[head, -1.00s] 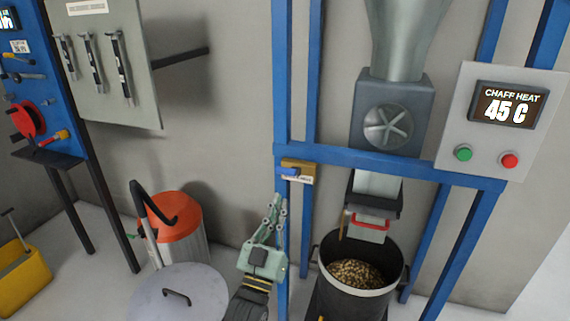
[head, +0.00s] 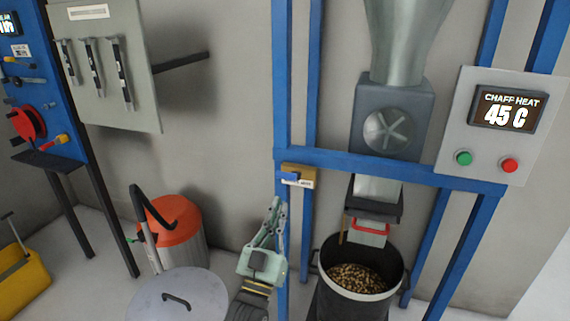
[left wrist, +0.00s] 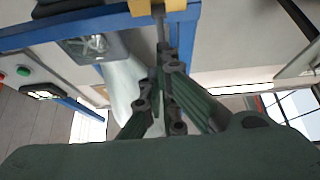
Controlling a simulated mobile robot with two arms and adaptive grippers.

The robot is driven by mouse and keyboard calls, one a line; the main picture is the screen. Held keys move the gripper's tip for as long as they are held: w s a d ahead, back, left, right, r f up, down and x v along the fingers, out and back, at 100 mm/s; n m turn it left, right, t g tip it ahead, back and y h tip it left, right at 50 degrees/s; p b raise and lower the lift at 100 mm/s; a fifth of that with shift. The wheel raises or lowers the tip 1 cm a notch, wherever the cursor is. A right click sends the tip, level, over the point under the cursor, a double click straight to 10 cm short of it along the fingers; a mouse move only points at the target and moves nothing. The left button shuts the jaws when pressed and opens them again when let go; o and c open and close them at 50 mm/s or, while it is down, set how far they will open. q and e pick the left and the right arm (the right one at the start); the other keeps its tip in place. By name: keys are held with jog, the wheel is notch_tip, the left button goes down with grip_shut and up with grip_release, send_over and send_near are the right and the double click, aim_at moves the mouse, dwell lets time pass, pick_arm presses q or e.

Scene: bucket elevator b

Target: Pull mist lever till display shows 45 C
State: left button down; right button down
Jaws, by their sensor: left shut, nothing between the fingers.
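The display (head: 508,110) reads "CHAFF HEAT 45 C" on a grey panel at the right. My left gripper (head: 277,205) is just below the box, beside the post, shut and empty, apart from the lever. In the left wrist view its fingers (left wrist: 163,85) point up towards a yellow box (left wrist: 155,6) with a short rod under it. My right gripper is out of view.
The blue frame (head: 390,165) carries a chute above a bucket (head: 358,292) of grain. Green and red buttons sit below the display. An orange-topped canister (head: 172,222) and a grey lidded drum (head: 178,294) stand left of my left arm.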

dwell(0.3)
pick_arm(q)
notch_tip(320, 180, up, 4)
jog(key=p, duration=0.3)
jog(key=s+a+f+b, duration=0.1)
jog(key=s+a, duration=0.2)
jog(key=s, duration=0.5)
jog(key=shift+s+f, duration=0.25)
jog(key=shift+s, duration=0.1)
jog(key=shift+f, duration=0.1)
dwell(1.8)
